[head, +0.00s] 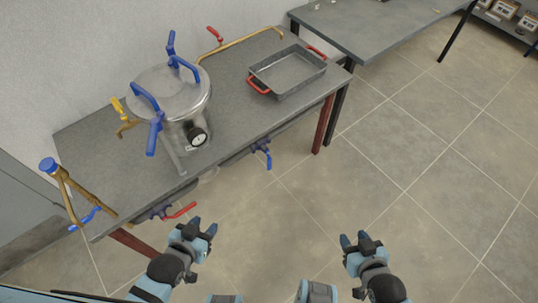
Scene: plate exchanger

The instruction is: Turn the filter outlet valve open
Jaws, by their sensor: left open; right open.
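A round steel vessel (170,95) with blue clamp handles and a gauge (197,136) stands on the grey table; it looks like the filter. Several valve handles show: a yellow one (119,107) left of the vessel, a red one (215,34) behind it, a red one (181,211) below the table's front edge, a blue one (268,158) below the edge further right, and a blue one (91,215) at the left corner. I cannot tell which is the outlet valve. My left gripper (203,228) is open and empty near the lower red handle. My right gripper (355,240) is open over the floor.
A metal tray (290,90) with red handles sits at the table's right end. A brass pipe (70,190) with a blue cap rises at the left corner. A second table (375,25) stands behind right. The floor on the right is clear.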

